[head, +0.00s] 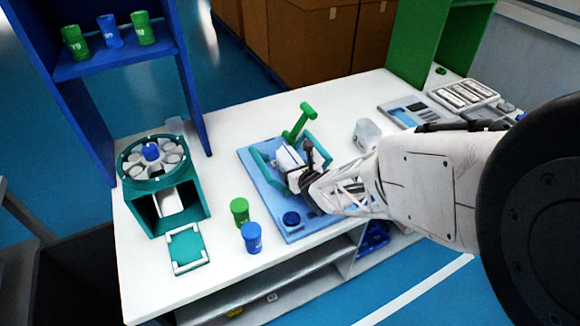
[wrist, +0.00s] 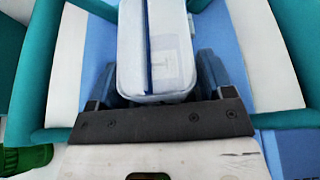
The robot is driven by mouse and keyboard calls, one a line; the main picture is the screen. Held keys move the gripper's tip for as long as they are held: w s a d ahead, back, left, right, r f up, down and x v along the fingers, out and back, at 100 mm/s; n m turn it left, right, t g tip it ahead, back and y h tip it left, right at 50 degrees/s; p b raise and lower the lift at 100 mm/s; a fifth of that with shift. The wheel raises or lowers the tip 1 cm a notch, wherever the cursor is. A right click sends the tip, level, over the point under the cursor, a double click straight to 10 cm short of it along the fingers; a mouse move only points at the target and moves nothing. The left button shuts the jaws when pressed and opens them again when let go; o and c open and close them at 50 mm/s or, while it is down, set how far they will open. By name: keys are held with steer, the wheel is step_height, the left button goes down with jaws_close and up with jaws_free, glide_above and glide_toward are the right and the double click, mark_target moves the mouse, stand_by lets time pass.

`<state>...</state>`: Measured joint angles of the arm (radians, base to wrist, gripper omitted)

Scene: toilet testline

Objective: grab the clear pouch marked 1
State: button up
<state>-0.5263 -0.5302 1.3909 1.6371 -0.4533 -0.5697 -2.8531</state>
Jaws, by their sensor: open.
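A pale, see-through-looking pouch (wrist: 158,45) with a dark blue stripe lies in the wrist view, inside a teal frame (wrist: 285,50). A small label is on its near end, but I cannot read a 1. In the head view the pouch (head: 288,159) sits on a light blue board (head: 262,186), partly hidden by my gripper. My gripper (wrist: 157,82) is open, with one finger on each side of the pouch's near end. I cannot tell whether the fingers touch it. In the head view my gripper (head: 302,172) is over the board.
A green handle (head: 303,121) stands at the board's far side. Green (head: 240,211) and blue (head: 251,238) capped containers stand left of the board. A teal carousel stand (head: 180,207) is further left. Grey trays (head: 466,95) lie at the back right.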

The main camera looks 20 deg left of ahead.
stand_by(0.3)
steer(key=c, duration=0.7)
steer(key=shift+c, duration=0.2)
steer(key=shift+r, duration=5)
